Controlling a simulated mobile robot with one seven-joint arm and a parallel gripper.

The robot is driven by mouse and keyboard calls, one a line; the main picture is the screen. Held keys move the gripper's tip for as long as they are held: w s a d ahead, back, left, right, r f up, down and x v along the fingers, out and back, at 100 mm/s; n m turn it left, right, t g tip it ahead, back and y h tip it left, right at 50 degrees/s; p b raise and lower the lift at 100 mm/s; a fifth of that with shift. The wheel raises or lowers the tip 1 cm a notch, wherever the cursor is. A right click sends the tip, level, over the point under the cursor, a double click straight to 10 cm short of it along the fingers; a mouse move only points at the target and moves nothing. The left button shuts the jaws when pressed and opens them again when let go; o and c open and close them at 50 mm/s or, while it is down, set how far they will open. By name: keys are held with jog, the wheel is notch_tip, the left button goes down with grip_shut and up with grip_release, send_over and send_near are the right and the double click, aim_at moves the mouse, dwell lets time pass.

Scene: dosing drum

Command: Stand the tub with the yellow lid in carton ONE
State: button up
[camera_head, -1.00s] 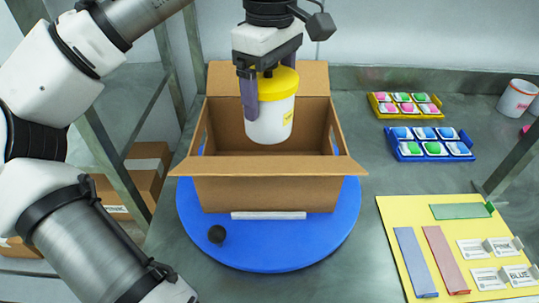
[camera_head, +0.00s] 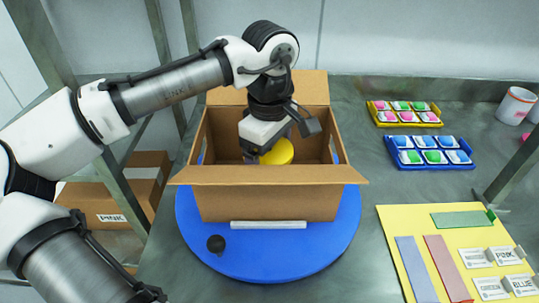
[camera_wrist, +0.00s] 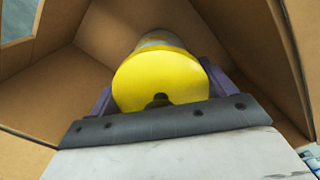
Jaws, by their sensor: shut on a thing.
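The tub with the yellow lid (camera_head: 279,152) is down inside the open cardboard carton (camera_head: 265,205); only part of its lid shows in the head view. In the wrist view the yellow lid (camera_wrist: 160,82) faces the camera, with a little of the tub's body beyond it and carton walls around. My gripper (camera_wrist: 158,95) is shut on the tub, a purple finger on either side of it. In the head view my fingers are mostly hidden by the wrist and the carton's front wall. Whether the tub touches the carton floor cannot be seen. No number shows on the carton.
The carton stands on a blue round turntable (camera_head: 330,235) with a black knob (camera_head: 216,244) and a blank white strip in front. At right are a yellow tray (camera_head: 405,122) and a blue tray (camera_head: 430,165) of small packs, a yellow board (camera_head: 405,225) and white cups (camera_head: 515,105).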

jog(key=shift+f, duration=0.15)
jog(key=o, duration=0.9)
jog(key=shift+c, duration=0.2)
notch_tip(320, 180, up, 12)
jog(key=shift+r, duration=0.2)
